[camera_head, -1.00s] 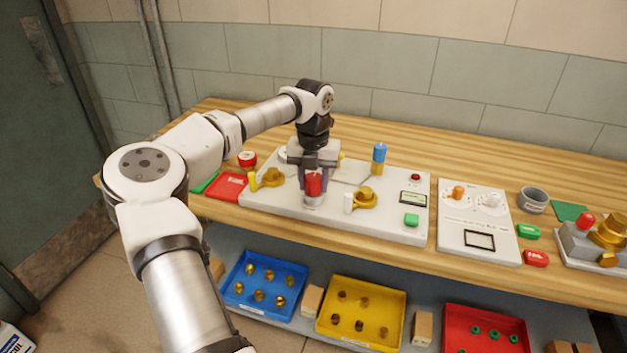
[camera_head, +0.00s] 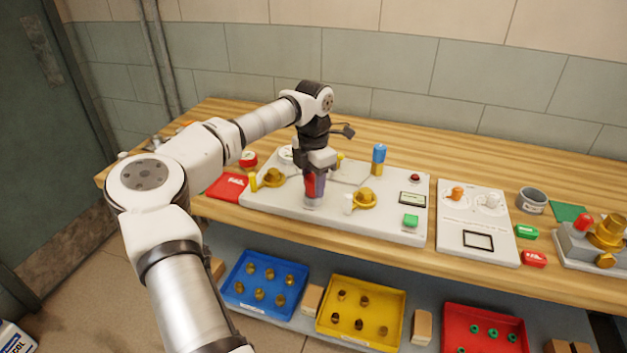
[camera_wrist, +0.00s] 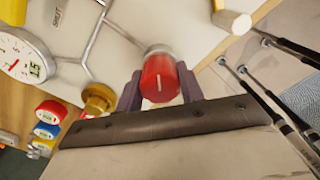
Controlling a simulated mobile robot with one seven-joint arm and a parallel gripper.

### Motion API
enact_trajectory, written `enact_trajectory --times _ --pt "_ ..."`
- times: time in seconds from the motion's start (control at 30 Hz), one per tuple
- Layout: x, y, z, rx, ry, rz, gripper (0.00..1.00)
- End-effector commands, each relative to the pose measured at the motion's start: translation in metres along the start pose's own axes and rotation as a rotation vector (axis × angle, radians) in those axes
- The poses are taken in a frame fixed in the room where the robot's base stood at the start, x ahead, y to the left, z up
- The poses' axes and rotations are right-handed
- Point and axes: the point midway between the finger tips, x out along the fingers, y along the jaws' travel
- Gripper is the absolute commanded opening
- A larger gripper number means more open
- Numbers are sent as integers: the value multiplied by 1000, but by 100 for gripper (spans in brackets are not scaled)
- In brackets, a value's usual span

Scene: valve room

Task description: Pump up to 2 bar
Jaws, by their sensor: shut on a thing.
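A red knob (camera_head: 309,181) with a white mark stands upright on a pale base on the white panel (camera_head: 330,222). It also shows in the wrist view (camera_wrist: 160,76). My gripper (camera_head: 314,184) points down from above and is shut on the red knob, with one purple finger on each side. A round white gauge (camera_wrist: 20,58) shows at the left of the wrist view, with a small readout that looks like 1.5. In the head view the gauge (camera_head: 286,154) is partly hidden behind my wrist.
Gold valves (camera_head: 365,198) (camera_head: 273,177) flank the knob. The panel also holds a blue-topped post (camera_head: 379,155), a display (camera_head: 412,199), a green button (camera_head: 411,221) and a red button (camera_head: 415,178). A second white panel (camera_head: 475,222) lies to the right. Bins stand on the shelf below.

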Motion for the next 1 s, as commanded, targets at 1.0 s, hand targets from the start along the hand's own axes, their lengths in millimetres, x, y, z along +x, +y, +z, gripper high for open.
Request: enact_trajectory --times 1.0 --pt "-1 0 1 232 -3 1 39"
